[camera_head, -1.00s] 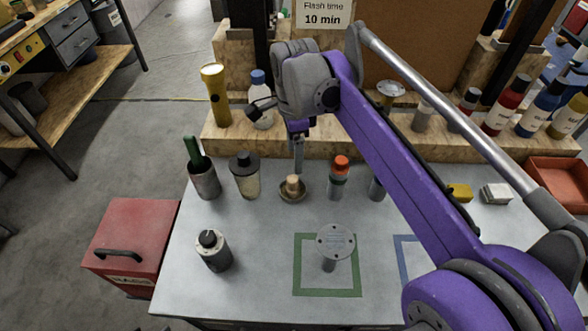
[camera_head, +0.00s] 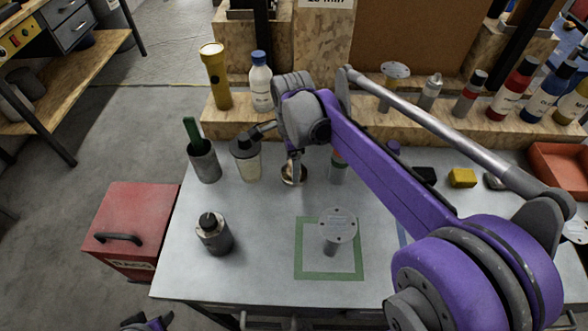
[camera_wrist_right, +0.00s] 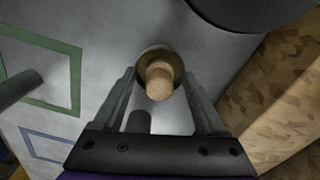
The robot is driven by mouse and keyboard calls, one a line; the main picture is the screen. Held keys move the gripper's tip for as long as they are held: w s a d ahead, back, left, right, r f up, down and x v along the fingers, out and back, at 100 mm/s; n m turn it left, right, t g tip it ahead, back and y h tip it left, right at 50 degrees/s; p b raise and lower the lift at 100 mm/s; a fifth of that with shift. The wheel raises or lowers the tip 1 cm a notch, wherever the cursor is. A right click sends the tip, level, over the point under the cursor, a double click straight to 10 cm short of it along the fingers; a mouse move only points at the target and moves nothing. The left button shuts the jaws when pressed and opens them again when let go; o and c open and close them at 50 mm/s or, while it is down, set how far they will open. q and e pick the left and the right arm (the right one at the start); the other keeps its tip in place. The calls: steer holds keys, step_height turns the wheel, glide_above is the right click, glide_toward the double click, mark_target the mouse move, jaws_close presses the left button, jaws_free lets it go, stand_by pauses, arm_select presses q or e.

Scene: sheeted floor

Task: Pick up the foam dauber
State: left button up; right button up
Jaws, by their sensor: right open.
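I take the foam dauber (camera_wrist_right: 160,82) to be the short tan, round-ended piece standing in a small brass-coloured dish (camera_wrist_right: 147,56). In the head view the dish (camera_head: 287,178) is at the back middle of the grey table, and the dauber is mostly hidden by my right gripper (camera_head: 296,174). In the right wrist view this gripper (camera_wrist_right: 158,78) is open, with one finger on each side of the dauber. I see gaps beside the dauber; no grip shows.
A shaker cup (camera_head: 246,163) and a grey holder with a green handle (camera_head: 205,163) stand left of the dish. An orange-capped bottle (camera_head: 338,172) is close on its right. A wooden shelf (camera_head: 225,124) is behind. The table's front left is clear around a dark-topped canister (camera_head: 214,235).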

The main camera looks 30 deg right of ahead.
jaws_close()
stand_by(0.3)
steer(key=shift+r, duration=0.1)
step_height(320, 180, up, 10)
steer(key=shift+f+p, duration=0.1)
steer(key=shift+p, duration=0.55)
